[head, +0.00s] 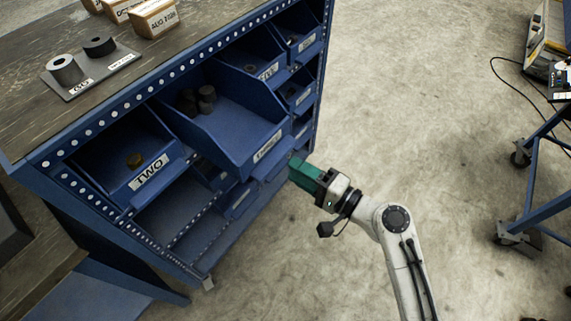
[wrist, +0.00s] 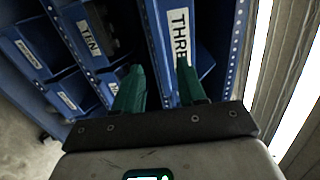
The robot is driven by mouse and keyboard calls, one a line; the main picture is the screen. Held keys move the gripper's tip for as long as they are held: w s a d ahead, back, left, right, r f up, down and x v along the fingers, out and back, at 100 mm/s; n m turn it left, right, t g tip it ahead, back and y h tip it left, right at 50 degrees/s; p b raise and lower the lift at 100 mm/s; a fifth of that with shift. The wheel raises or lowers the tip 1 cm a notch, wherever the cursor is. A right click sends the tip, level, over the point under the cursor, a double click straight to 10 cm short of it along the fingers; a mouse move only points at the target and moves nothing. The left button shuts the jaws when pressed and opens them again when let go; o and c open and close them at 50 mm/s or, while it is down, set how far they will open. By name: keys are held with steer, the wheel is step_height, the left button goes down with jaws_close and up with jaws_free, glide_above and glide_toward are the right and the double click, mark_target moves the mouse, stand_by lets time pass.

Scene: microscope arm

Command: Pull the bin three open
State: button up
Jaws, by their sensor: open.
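Bin three (head: 228,143) is the large blue bin in the top row beside bin two. It sticks well out of the cabinet front and holds several dark cylinders. Its label is hard to read in the head view; the wrist view shows "THRE" on its front (wrist: 180,30). My gripper (head: 293,163) is at the bin's front, near the right corner, with green fingers. In the wrist view my gripper (wrist: 158,70) is open, one finger over the label and the other beyond the bin's edge. I cannot tell whether either finger touches the bin.
Bin ten (wrist: 92,40) is beside bin three in the wrist view. The cabinet (head: 100,120) carries boxes and a grey tray on top. Floor (head: 400,110) to the right is clear before a blue cart (head: 540,190).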

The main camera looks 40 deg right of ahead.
steer(key=shift+b+v, duration=0.4)
steer(key=shift+v, duration=2.3)
steer(key=s+a+f+n+g+p, duration=0.2)
steer(key=s+a+f+n+g, duration=0.3)
steer(key=f+n+g, duration=0.35)
steer(key=s+d+n+g+h+p, duration=0.1)
steer(key=s+d+n+g+h, duration=0.4)
steer(key=s, duration=0.5)
steer(key=g, duration=0.2)
steer(key=shift+d+f+g+h, duration=0.2)
steer(key=shift+d+g+h, duration=0.1)
steer(key=shift+g+h, duration=0.1)
